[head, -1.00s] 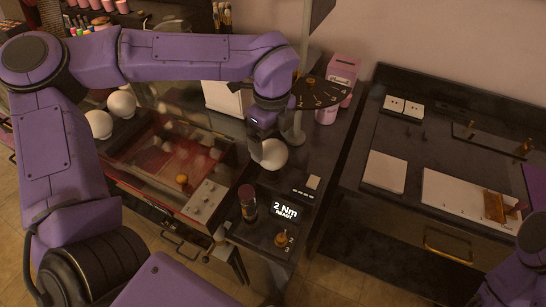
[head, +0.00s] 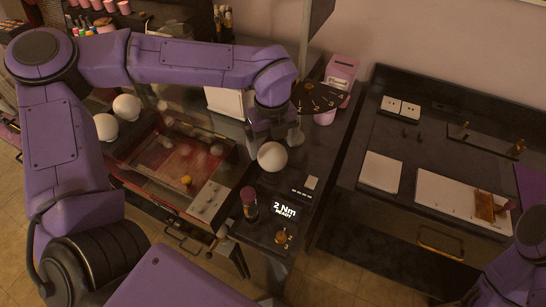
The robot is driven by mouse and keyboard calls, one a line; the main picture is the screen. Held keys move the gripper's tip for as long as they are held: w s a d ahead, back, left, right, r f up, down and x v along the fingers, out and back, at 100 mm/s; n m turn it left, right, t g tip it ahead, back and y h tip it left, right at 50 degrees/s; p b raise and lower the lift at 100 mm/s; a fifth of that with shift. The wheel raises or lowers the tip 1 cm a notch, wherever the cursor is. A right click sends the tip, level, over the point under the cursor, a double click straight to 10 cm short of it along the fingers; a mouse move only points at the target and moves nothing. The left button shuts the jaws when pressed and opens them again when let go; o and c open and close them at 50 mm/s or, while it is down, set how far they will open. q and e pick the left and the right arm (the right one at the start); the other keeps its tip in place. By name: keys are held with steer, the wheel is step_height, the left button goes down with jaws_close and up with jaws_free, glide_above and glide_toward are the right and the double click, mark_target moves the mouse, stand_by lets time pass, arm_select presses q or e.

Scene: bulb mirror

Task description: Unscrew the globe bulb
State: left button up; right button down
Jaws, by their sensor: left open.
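A white globe bulb (head: 272,156) sits at the end of the dark counter beside the glass-topped case. My left gripper (head: 268,134) comes down from the purple arm just behind and above this bulb. It is open, and the globe shows nearly whole in front of it. I cannot tell whether the fingers touch the globe. The bulb's base and socket are hidden. Two more white globe bulbs (head: 106,127) (head: 127,107) are at the left, beyond my arm. My right arm shows only at the lower right corner, and its gripper is out of view.
A display (head: 285,211) reads "2 Nm READY", near a dark cylinder with a reddish top (head: 249,202) and a brass knob (head: 281,237). A dark fan-shaped dial (head: 318,98) and pink box (head: 341,70) stand behind. A dark bench (head: 385,140) stands at right.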

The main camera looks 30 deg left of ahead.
arm_select(q)
steer(key=shift+r+m+p, duration=0.15)
steer(key=shift+m+p, duration=1.15)
steer(key=shift+m, duration=0.2)
steer(key=shift+m+p, duration=0.55)
steer(key=shift+m, duration=0.15)
